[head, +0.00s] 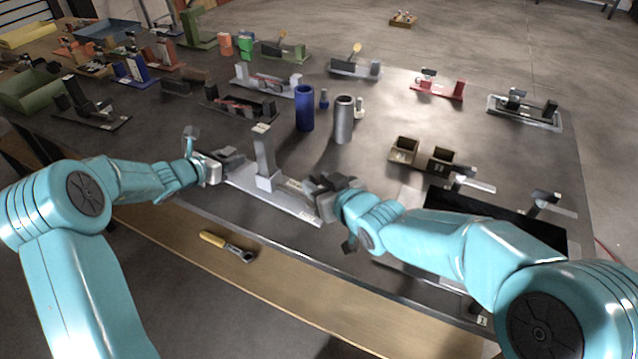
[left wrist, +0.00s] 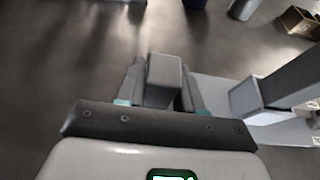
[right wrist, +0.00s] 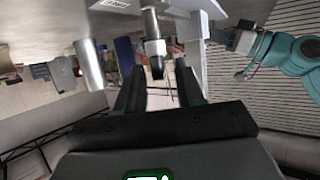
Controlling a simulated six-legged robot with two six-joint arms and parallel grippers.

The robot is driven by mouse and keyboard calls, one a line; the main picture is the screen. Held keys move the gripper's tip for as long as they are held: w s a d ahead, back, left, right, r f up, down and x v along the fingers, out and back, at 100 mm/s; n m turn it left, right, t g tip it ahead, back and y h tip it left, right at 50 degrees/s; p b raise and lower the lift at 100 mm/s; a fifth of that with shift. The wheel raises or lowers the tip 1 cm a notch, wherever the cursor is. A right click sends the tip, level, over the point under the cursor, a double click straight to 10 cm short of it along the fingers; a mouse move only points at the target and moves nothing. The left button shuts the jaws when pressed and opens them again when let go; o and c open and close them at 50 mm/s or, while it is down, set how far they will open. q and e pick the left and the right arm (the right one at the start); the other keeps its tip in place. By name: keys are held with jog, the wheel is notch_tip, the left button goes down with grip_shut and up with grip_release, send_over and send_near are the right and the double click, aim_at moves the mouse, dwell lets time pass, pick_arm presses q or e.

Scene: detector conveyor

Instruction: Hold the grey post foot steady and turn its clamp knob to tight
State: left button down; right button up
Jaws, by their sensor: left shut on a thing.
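The grey post foot (head: 285,203) is a long light-grey base with an upright post (head: 264,160), lying near the table's front edge. My left gripper (head: 228,157) is at its left end. In the left wrist view it is shut on a grey block (left wrist: 164,78), with the pale base just to the right. My right gripper (head: 322,184) is at the right part of the foot. In the right wrist view its fingers (right wrist: 160,82) stand apart, with a metal knob with a dark end (right wrist: 155,48) between or just beyond the tips. Contact there cannot be told, and the knob's marking is hidden.
A blue cylinder (head: 304,108) and a grey cylinder (head: 343,120) stand behind the foot. Brown open boxes (head: 404,150) are at the right. A yellow-handled tool (head: 228,246) lies in front on the wooden ledge. Several other fixtures fill the table's back.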

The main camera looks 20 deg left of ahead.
jog(key=shift+w+a+f, duration=0.15)
jog(key=shift+a, duration=0.05)
jog(key=shift+c, duration=0.3)
grip_shut()
jog(key=shift+s+a+m+t+h, duration=0.1)
jog(key=shift+s+m+t+h, duration=0.1)
jog(key=shift+m+t+h, duration=0.7)
jog(key=shift+o, duration=0.3)
grip_release()
